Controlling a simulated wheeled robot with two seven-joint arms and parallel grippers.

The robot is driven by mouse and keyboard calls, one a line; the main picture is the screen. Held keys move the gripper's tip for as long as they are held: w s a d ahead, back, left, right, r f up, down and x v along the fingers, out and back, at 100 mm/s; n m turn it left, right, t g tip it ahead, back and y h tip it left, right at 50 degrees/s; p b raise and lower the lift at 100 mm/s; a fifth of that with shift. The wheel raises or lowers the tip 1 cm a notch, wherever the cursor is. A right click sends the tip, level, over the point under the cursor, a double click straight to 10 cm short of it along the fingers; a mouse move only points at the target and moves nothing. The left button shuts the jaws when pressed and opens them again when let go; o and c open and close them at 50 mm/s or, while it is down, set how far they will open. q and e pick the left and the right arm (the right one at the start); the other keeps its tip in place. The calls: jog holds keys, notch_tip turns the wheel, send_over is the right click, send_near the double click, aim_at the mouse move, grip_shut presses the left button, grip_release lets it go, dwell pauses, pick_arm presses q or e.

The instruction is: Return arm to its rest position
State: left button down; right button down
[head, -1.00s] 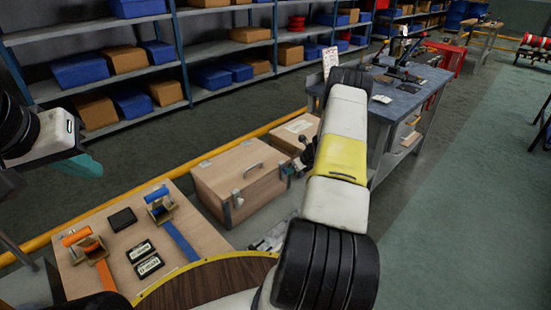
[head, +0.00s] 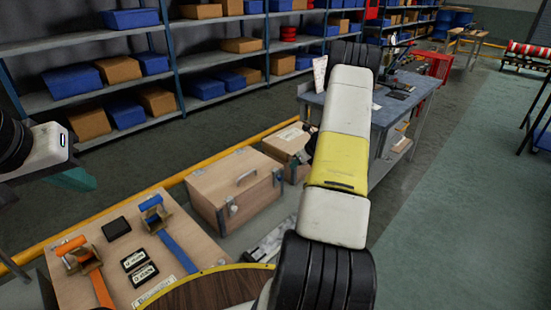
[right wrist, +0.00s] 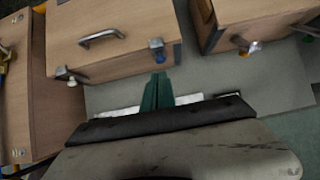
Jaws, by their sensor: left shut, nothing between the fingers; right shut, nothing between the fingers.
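My right arm (head: 340,160), white with a yellow band and black joints, reaches up through the middle of the head view. It hides the right gripper there. In the right wrist view my right gripper (right wrist: 157,92) shows as dark green fingers, shut together and empty. They point toward the front of a wooden case (right wrist: 120,60) with a metal handle, apart from it as far as I can tell. My left gripper (head: 78,179), teal, is at the left edge of the head view, shut and empty, in front of the shelves.
The wooden case (head: 222,195) and a smaller box (head: 287,145) stand beyond a board (head: 75,290) with orange and blue strap tools. A workbench (head: 345,100) stands behind my right arm. Shelves (head: 215,105) line the back. Floor on the right (head: 460,210) is clear.

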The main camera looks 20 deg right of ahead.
dwell(0.4)
jog(key=s+a+r+n+y, duration=0.1)
jog(key=s+a+r+n, duration=0.3)
jog(key=a+r+n, duration=0.75)
jog(key=s+a+r+n, duration=0.4)
jog(key=a+r, duration=0.5)
jog(key=r, duration=0.8)
jog(key=s+a+r+n+g, duration=0.1)
jog(key=s+a+r+n, duration=0.35)
jog(key=s, duration=0.25)
jog(key=s+a+r+n, duration=0.3)
jog(key=s+n, duration=0.2)
jog(key=s, duration=0.3)
jog(key=s+n+h, duration=0.1)
jog(key=s+n, duration=0.6)
jog(key=s, duration=0.4)
jog(key=shift+s+a+t+h, duration=0.2)
jog(key=shift+a+t+h, duration=0.1)
jog(key=shift+a, duration=0.1)
